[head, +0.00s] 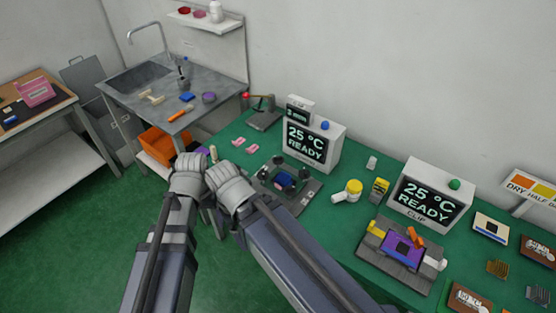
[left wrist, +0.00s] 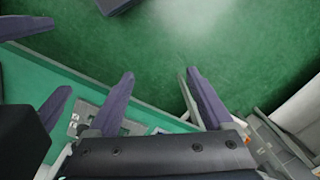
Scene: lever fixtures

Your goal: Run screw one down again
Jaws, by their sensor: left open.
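My left gripper (head: 187,170) is in front of the green table's left part, seen from behind, its fingers hidden in the head view. Which knob is screw one I cannot tell.
A display box (head: 307,145) reading 25 °C READY stands behind the fixture. A second display box (head: 428,197) and a fixture with a purple plate (head: 402,248) are to the right. Pink pieces (head: 246,144) and a yellow-and-white jar (head: 351,190) lie around. A sink bench stands left.

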